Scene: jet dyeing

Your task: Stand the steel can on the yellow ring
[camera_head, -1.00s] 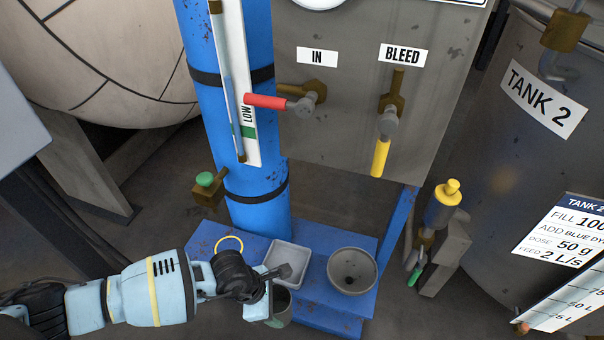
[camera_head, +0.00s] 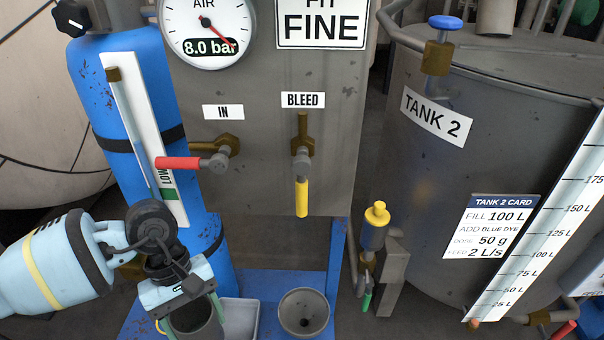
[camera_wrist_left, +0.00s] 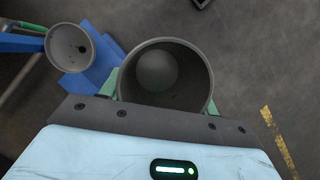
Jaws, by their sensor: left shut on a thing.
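My left gripper (camera_head: 186,294) is shut on the steel can (camera_head: 196,322). The grey can is held mouth up, at the bottom of the head view, its lower part cut off by the frame. In the left wrist view the can (camera_wrist_left: 168,82) shows its open mouth, looks empty, and sits between the green finger pads. A thin piece of the yellow ring (camera_head: 160,327) shows at the can's left on the blue stand; the rest is hidden behind the gripper and can. The can's height above the stand cannot be told. My right gripper is not in view.
The blue stand (camera_head: 262,283) carries a pale square tray (camera_head: 240,314) just right of the can and a round grey bowl (camera_head: 304,313) farther right. A blue column (camera_head: 205,237) rises behind the gripper. A red-handled valve (camera_head: 180,163) juts out above it.

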